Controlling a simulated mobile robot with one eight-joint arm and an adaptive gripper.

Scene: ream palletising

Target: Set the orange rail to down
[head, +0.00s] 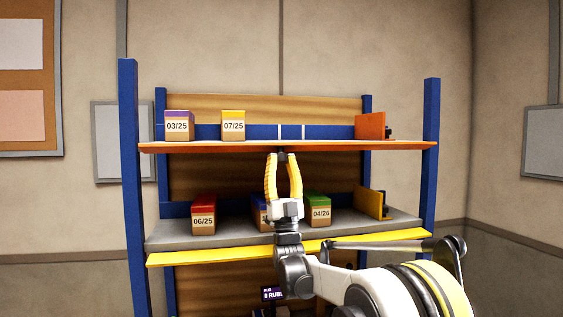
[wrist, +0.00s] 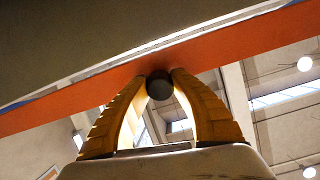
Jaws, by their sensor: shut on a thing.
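The orange rail (head: 200,147) runs along the front edge of the upper shelf as a thin, level strip. It crosses the wrist view (wrist: 60,107) as a broad orange band. A dark round knob (wrist: 160,86) sits at the rail, seen from below. My gripper (head: 283,156) points up under the middle of the rail, its yellow fingers closed around the knob. Both fingertips meet the knob's sides in the wrist view. The fingers mostly hide the knob in the head view.
The upper shelf holds boxes marked 03/25 (head: 178,127) and 07/25 (head: 233,127), with an orange divider (head: 370,127) at right. Below are boxes 06/25 (head: 203,215), 04/26 (head: 319,211) and a partly hidden one, a yellow divider (head: 369,202) and a yellow rail (head: 200,256). Blue posts (head: 431,150) flank the shelves.

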